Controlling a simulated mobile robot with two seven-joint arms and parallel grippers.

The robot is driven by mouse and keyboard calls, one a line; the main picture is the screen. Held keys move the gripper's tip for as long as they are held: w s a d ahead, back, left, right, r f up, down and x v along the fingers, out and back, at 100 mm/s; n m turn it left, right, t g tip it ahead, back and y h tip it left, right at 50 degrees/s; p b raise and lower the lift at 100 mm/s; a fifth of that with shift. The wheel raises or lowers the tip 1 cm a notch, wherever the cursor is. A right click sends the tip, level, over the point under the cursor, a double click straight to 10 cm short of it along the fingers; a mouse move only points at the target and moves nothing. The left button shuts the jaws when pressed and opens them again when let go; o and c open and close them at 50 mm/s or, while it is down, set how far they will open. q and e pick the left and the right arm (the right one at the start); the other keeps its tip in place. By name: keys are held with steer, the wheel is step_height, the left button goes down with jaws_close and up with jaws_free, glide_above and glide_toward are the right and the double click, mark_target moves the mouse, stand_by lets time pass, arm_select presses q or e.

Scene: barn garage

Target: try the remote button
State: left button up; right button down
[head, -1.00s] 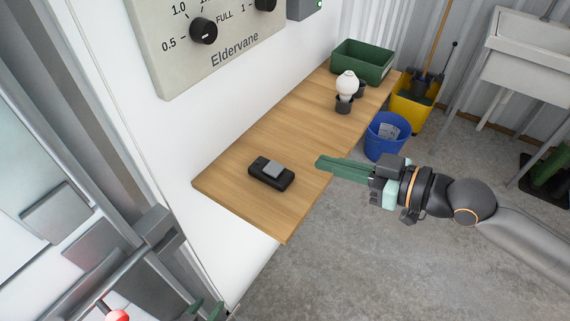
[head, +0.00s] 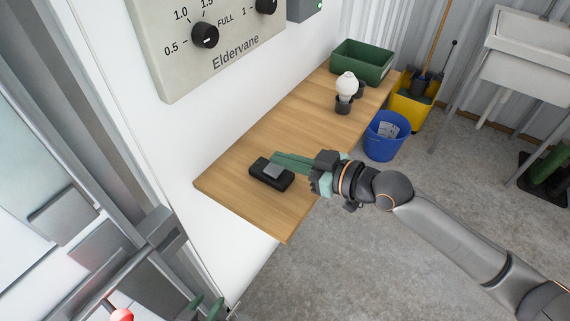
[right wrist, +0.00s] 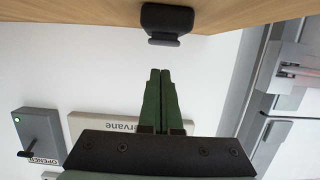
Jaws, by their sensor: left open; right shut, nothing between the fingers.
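A black remote (head: 262,180) with a raised grey button (head: 272,171) lies near the front end of the wooden worktop (head: 235,165). The remote also shows in the right wrist view (right wrist: 167,18), beyond the fingertips. My right gripper (head: 275,160) is shut and empty, its green fingers just beside the button's upper right in the head view. In the right wrist view (right wrist: 160,72) a gap shows between fingertips and remote. My left gripper (head: 206,305) shows only as green fingertips, spread apart, at the bottom edge, away from the worktop.
A white bulb (head: 346,85) in a dark holder and a green bin (head: 362,62) stand at the worktop's far end. A panel marked Eldervane (head: 205,45) is on the wall. A blue bucket (head: 386,136) and yellow bucket (head: 410,108) stand on the floor.

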mark_target(281, 172)
arm_select(q)
steer(key=shift+f, duration=0.15)
arm_select(e)
steer(key=shift+f, duration=1.1)
steer(key=shift+f+b, duration=0.95)
steer(key=shift+b, duration=0.05)
arm_select(q)
steer(key=shift+f, duration=0.85)
arm_select(e)
steer(key=shift+s+d, duration=0.1)
steer(key=shift+f, duration=0.2)
arm_select(q)
steer(key=shift+r, duration=0.1)
arm_select(e)
steer(key=shift+r, duration=0.1)
step_height(281, 172, up, 5)
steer(key=p, duration=0.4)
arm_select(q)
steer(key=shift+s+d+r+b, duration=0.2)
steer(key=shift+r+b, duration=0.2)
steer(key=shift+r, duration=0.15)
steer(key=shift+s+d+r+b, duration=0.15)
steer(key=shift+r+b, duration=0.2)
steer(key=shift+r, duration=0.2)
arm_select(e)
steer(key=v, duration=0.9)
steer(key=shift+s+d, duration=0.2)
steer(key=shift+d, duration=0.15)
